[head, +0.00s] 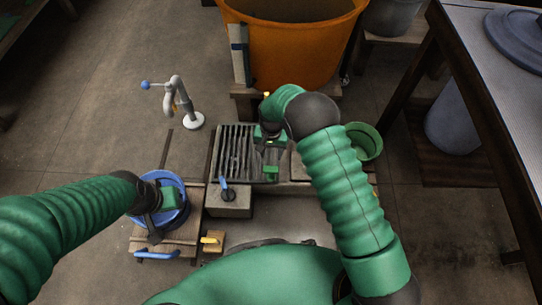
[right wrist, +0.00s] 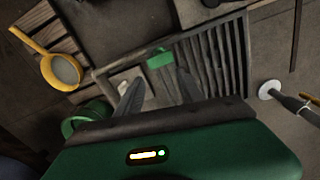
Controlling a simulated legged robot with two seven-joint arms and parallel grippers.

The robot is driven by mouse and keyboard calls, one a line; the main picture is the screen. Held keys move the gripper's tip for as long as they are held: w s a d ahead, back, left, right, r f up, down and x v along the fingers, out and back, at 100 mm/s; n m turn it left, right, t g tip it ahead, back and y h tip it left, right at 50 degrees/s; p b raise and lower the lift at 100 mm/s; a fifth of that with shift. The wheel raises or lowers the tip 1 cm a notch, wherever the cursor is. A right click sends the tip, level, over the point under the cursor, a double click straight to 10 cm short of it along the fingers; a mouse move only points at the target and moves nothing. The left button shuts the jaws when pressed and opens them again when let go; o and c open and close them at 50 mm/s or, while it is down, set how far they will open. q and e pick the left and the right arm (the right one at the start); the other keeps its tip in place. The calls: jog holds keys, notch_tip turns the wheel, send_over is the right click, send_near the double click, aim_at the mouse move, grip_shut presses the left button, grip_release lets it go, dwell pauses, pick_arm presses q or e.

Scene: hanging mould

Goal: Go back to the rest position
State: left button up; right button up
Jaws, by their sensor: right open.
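My right gripper (head: 270,147) is over the dark slatted grate (head: 232,150) in the head view. In the right wrist view its two fingers (right wrist: 160,82) stand apart with nothing between them. A small green block (head: 271,170) is at the grate just beyond the fingertips; it also shows in the right wrist view (right wrist: 160,59). I cannot tell whether it touches the grate. My left gripper (head: 158,203) is over the blue bucket (head: 181,217) at the left; its fingers are too unclear to read.
A grey tap (head: 181,105) with a blue knob stands left of the grate. A large orange tub (head: 290,50) is behind it. A green bucket (head: 366,142) stands right of my right arm. A yellow-handled pan (right wrist: 62,69) lies in the right wrist view. A table (head: 500,85) borders the right side.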

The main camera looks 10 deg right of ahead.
jog(key=shift+r, duration=0.3)
